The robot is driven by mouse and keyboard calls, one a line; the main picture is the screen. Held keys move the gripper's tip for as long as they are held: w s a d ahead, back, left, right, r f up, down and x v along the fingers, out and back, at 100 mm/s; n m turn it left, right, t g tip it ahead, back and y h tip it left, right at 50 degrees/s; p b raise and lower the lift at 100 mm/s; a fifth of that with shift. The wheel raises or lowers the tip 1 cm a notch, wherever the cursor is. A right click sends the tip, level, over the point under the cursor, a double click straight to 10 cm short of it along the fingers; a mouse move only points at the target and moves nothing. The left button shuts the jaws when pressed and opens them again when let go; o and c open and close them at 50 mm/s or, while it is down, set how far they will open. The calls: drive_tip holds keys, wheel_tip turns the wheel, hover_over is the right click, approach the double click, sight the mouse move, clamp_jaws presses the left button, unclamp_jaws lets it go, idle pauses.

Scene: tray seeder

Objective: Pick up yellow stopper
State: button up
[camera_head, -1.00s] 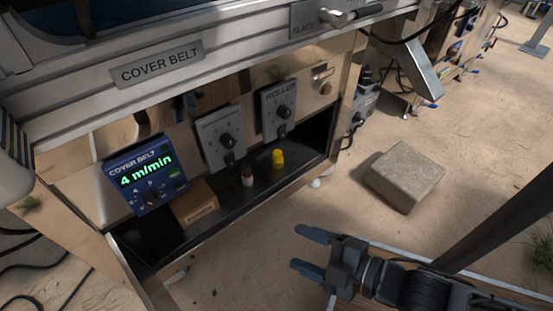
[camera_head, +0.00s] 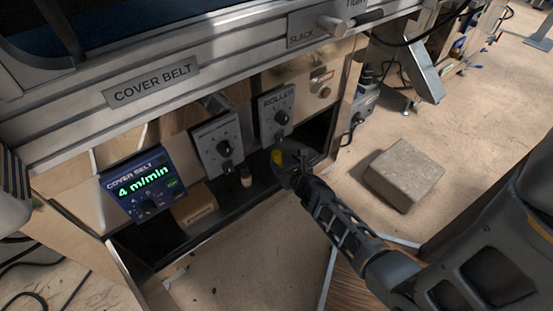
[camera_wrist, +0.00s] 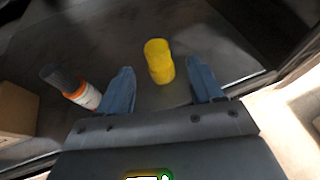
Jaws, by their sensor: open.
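The yellow stopper (camera_head: 277,157) stands upright on the dark shelf under the machine's control panels, partly hidden by my gripper in the head view. In the wrist view the yellow stopper (camera_wrist: 159,62) is ahead of and between my two blue fingers, with visible gaps on both sides. My gripper (camera_wrist: 163,88) is open and empty. In the head view my gripper (camera_head: 284,170) is at the shelf's front, right beside the stopper.
A small bottle with a white and orange band (camera_wrist: 72,88) stands left of my left finger; it also shows in the head view (camera_head: 246,176). A cardboard box (camera_head: 194,205) sits farther left on the shelf (camera_head: 225,215). Control boxes (camera_head: 218,146) hang behind. A stone block (camera_head: 403,174) lies on the floor.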

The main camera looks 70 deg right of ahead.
sight(278, 157)
drive_tip(key=b+x, duration=0.1)
drive_tip(key=x, duration=0.5)
drive_tip(key=shift+w+d+f, duration=0.1)
drive_tip(key=shift+w+f, duration=0.05)
drive_tip(key=shift+w, duration=0.2)
drive_tip(key=shift+c, duration=0.5)
drive_tip(key=c, duration=1)
